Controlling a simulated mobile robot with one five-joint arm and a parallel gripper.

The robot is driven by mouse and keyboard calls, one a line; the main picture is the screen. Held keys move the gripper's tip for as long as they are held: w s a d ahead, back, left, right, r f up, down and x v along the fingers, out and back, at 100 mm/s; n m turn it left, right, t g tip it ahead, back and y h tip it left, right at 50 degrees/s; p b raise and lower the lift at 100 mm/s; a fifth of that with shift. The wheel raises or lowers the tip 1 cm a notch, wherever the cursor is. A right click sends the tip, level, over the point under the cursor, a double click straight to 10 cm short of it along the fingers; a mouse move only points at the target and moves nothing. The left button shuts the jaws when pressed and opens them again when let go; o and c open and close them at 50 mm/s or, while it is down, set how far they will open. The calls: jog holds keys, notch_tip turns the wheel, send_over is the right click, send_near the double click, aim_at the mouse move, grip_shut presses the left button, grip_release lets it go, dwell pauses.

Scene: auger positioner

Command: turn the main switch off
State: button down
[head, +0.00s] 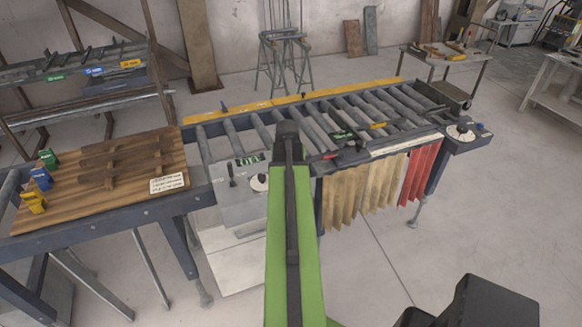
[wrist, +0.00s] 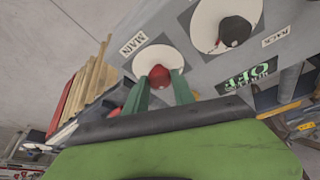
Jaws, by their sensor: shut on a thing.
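The main switch (wrist: 158,74) is a red knob on a round white plate, with a label reading MAIN beside it in the wrist view. The green fingers of my gripper (wrist: 159,88) are on both sides of the red knob and shut on it. Part of the knob is hidden by the fingers. In the head view my green arm covers the switch and the gripper. A small display (wrist: 247,75) on the same grey panel shows green letters that look like OFF.
A second round plate with a dark knob (wrist: 235,30) sits beside the main switch. The grey control box (head: 236,206) stands between the wooden table (head: 100,210) and the roller conveyor (head: 385,105). Tan and red strips (head: 375,185) hang under the conveyor. The floor in front is clear.

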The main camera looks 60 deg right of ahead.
jog(key=shift+m+g+h, duration=0.3)
jog(key=shift+m+g, duration=0.3)
jog(key=shift+m, duration=1.2)
jog(key=c, duration=1.1)
grip_release()
jog(key=shift+d, duration=0.1)
jog(key=p+v, duration=1.6)
jog(key=v, duration=0.1)
jog(key=shift+w+r, duration=0.2)
jog(key=shift+r, duration=0.05)
